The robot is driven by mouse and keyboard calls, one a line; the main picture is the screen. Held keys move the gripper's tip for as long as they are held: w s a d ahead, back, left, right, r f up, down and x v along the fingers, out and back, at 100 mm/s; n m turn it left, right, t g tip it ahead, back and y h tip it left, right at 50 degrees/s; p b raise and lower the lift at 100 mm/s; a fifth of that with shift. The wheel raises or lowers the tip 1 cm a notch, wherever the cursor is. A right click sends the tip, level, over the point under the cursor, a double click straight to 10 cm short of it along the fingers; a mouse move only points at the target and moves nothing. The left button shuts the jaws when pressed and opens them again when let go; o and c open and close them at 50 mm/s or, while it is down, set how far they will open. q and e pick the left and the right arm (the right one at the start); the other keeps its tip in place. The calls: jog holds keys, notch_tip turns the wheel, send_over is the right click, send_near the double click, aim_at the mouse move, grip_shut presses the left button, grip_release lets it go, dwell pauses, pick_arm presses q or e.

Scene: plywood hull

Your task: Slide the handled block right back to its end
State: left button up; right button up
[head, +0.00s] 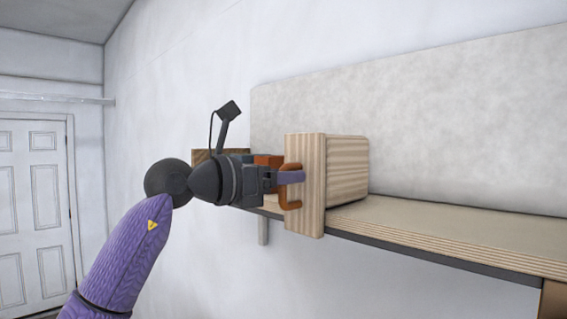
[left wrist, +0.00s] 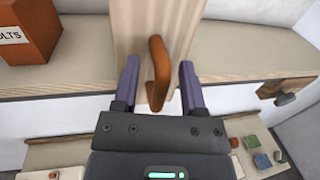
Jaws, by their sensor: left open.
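The handled block (head: 346,168) is a pale wooden block on the shelf, with a flat front plate that overhangs the shelf's front edge. Its orange-brown handle (head: 291,187) sticks out from the front plate; the handle also shows in the left wrist view (left wrist: 158,72). My left gripper (head: 290,179) is at the handle. In the left wrist view its two purple fingers (left wrist: 157,82) stand apart on either side of the handle, with gaps on both sides. My right gripper does not show in either view.
The plywood shelf (head: 450,226) runs along the wall, clear to the right of the block. A brown box with dark lettering (left wrist: 27,32) stands on the shelf left of the block. Lower down, a ledge (left wrist: 60,152) carries small items. A white door (head: 38,205) is far left.

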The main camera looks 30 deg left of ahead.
pick_arm(q)
jog(key=shift+s+d, duration=0.1)
jog(key=shift+d, duration=0.05)
jog(key=c, duration=0.6)
grip_shut()
jog(key=shift+r, duration=0.1)
dwell(0.6)
